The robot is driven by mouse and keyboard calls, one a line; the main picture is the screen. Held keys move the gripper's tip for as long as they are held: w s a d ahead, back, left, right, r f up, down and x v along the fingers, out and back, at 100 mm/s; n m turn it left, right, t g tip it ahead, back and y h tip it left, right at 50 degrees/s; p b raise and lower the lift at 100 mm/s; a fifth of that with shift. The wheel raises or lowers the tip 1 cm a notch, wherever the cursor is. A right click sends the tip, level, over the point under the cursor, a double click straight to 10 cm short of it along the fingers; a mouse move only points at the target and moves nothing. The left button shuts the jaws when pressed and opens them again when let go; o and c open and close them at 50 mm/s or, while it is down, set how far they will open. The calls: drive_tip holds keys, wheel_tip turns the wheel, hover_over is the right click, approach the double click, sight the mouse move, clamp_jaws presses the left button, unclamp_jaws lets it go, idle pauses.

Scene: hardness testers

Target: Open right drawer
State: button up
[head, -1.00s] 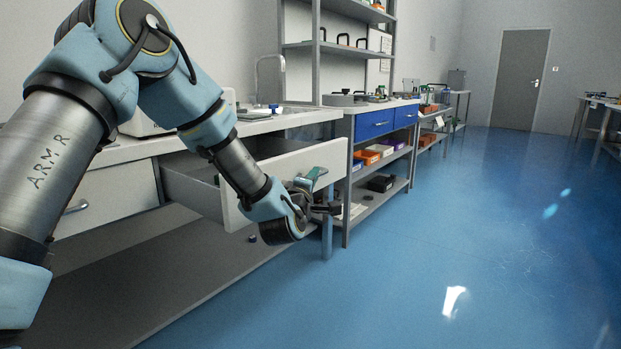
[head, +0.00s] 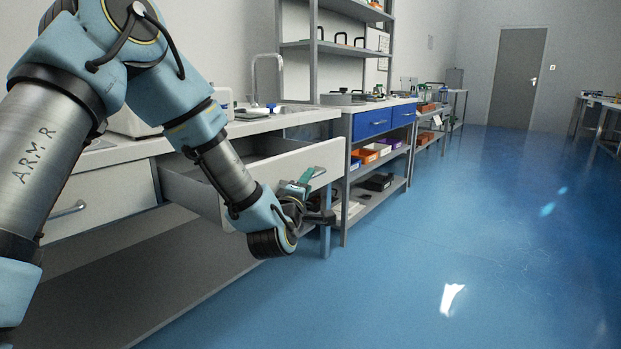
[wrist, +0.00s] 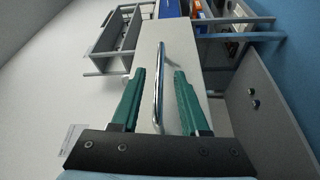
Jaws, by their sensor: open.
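The right drawer (head: 320,160) stands pulled well out from under the white bench, its grey side and open inside showing in the head view. In the wrist view its pale front (wrist: 181,38) carries a long metal bar handle (wrist: 161,62). My gripper (wrist: 160,74) is open, with one green finger on each side of the handle and visible gaps to it. In the head view the gripper (head: 304,180) is in front of the drawer front, and the handle is hidden behind the gripper and wrist there.
A closed left drawer (head: 100,198) with its own handle sits beside the open one. The white worktop (head: 285,121) holds a sink tap. A bench with blue drawers (head: 372,122) and shelves of bins stands beyond. The blue floor (head: 400,280) to the right is clear.

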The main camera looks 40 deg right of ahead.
drive_tip(key=v, duration=0.7)
idle(0.4)
